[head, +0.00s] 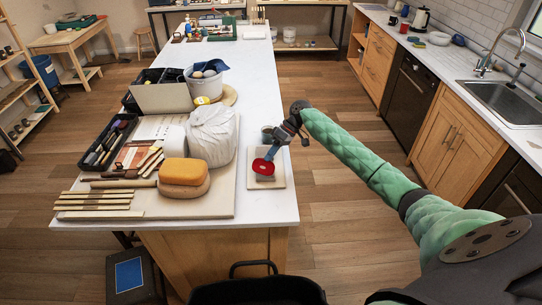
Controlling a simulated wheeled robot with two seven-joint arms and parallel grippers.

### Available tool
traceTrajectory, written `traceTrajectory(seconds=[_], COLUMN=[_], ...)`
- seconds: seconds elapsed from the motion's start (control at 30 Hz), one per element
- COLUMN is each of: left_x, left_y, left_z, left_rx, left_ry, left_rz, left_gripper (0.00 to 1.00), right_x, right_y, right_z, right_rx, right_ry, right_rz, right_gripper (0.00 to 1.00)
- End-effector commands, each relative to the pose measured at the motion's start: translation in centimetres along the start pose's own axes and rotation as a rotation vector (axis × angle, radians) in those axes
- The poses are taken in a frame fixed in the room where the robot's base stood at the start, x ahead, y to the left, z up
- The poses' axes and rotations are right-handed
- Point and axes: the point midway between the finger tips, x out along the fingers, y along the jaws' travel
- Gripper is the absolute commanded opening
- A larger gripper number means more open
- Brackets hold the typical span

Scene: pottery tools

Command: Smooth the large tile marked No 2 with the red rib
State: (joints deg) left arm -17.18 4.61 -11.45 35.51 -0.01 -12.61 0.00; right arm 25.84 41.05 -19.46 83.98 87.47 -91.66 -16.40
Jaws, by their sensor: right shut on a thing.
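The red rib (263,166) is held in my right gripper (272,153), over the tile on the right side of the white table. The gripper is shut on the rib's upper part. Below it lies a grey tile (265,178) on a pale board (280,182); the rib and gripper hide part of the tile. I cannot tell whether the rib touches the tile. No number is legible on it. My left gripper is not in view.
Left of the tile stand a wrapped grey lump (212,133) and an orange sponge (184,171). Wooden strips (98,205) and a black tool tray (107,143) lie further left. A small round pot (267,130) stands just behind the tile. The table's right edge is close.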

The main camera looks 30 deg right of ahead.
Motion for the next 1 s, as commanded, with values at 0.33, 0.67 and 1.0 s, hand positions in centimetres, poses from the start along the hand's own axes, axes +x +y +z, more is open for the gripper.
traceTrajectory(seconds=[0.33, 0.67, 1.0], left_x=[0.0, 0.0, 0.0], left_y=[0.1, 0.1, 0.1], left_z=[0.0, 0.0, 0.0], left_rx=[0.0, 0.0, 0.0], left_ry=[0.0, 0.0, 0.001], left_rz=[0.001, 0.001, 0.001], left_gripper=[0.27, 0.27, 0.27], right_x=[-1.6, -3.7, -3.7], right_y=[-1.2, -3.0, -3.0], right_z=[-0.7, -1.6, -1.6], right_rx=[-0.002, 0.0, 0.0], right_ry=[0.001, 0.001, 0.001], right_rz=[0.002, 0.0, 0.0], right_gripper=[0.0, 0.0, 0.0])
